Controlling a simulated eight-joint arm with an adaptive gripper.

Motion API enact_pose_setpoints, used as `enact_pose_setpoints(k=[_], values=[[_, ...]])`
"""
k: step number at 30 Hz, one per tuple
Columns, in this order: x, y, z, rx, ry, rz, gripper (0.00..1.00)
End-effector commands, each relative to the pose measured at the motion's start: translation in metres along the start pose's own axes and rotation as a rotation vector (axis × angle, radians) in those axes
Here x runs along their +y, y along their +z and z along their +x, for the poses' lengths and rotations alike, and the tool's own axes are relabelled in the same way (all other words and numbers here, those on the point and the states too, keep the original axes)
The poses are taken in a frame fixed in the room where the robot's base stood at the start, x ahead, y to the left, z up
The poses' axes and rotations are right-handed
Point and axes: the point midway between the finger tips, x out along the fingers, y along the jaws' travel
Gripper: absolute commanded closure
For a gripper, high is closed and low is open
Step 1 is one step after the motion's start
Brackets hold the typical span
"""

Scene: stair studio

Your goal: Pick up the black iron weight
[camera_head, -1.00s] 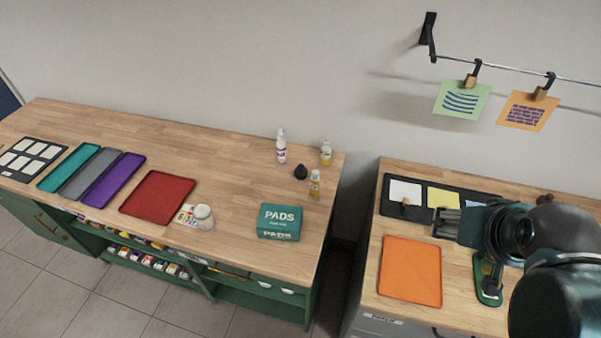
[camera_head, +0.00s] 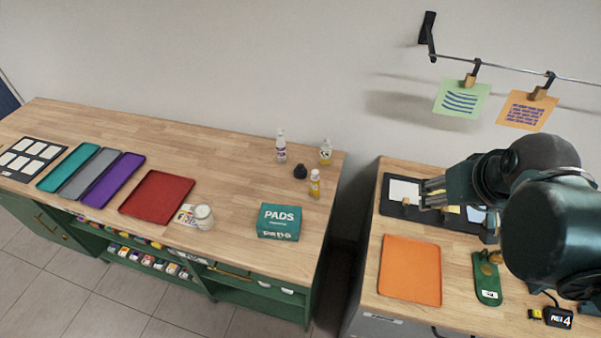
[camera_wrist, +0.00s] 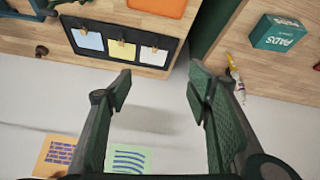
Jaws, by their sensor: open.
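The black iron weight (camera_head: 300,171) is a small dark rounded object. It stands upright near the back right of the left bench in the head view, among several small bottles. I cannot make it out in the wrist view. My gripper (camera_head: 428,193) is open and empty above the right bench, to the right of the weight and well apart from it. In the wrist view my gripper (camera_wrist: 157,95) shows two spread fingers with nothing between them.
Bottles (camera_head: 281,146), (camera_head: 325,151) and (camera_head: 315,184) stand close around the weight. A teal PADS box (camera_head: 279,222) is in front. A gap separates the benches. An orange tray (camera_head: 411,270) lies on the right bench. Cards hang from a rail (camera_head: 510,70) above.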

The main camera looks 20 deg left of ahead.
Motion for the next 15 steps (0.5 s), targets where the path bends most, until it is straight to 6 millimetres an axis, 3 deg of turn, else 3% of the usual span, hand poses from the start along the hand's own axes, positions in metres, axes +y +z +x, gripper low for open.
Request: enact_pose_setpoints(k=[15], values=[[-0.036, -0.075, 0.035, -0.075, -0.069, -0.224, 0.50]])
